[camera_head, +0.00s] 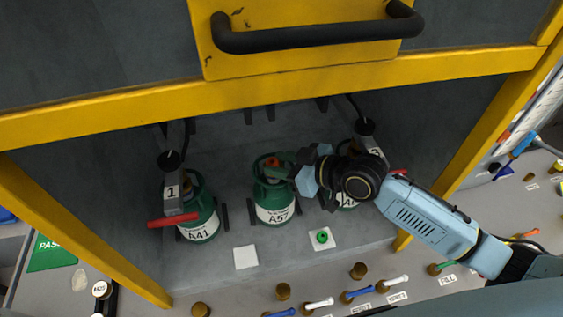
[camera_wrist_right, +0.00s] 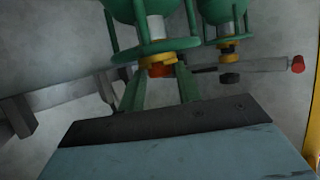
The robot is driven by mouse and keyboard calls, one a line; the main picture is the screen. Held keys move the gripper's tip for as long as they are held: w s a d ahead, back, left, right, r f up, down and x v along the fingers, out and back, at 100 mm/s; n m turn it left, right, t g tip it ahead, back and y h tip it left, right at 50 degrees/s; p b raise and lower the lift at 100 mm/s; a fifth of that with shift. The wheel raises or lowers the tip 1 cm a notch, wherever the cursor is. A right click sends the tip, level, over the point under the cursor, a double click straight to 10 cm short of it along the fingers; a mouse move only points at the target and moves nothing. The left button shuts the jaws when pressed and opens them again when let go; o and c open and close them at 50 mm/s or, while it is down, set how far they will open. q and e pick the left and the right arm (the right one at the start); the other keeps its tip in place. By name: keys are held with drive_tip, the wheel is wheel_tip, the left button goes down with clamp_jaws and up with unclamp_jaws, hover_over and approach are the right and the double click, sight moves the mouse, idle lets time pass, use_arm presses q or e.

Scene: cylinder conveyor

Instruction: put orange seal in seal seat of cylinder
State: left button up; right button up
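The green cylinder A57 (camera_head: 272,197) stands in the middle of the bay, upright. An orange seal (camera_head: 271,162) shows at its top. In the right wrist view the orange seal (camera_wrist_right: 161,70) is right at the cylinder's yellow ring (camera_wrist_right: 158,59), between my two green fingertips; I cannot tell whether it is fully seated. My right gripper (camera_head: 284,164) reaches in from the right at the top of A57. Its fingers are apart around the seal; whether they touch it is unclear. My left gripper is not in view.
Cylinder A41 (camera_head: 198,222) stands left under filling head 1 (camera_head: 172,192). Another green cylinder (camera_head: 346,203) stands right, partly hidden by my arm. A green seal (camera_head: 322,237) lies on a white pad; the other white pad (camera_head: 246,257) is empty. A yellow frame (camera_head: 120,110) crosses above.

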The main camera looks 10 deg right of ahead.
drive_tip(key=shift+o, duration=1)
drive_tip(key=shift+r, duration=0.15)
drive_tip(key=v, duration=1.2)
idle(0.3)
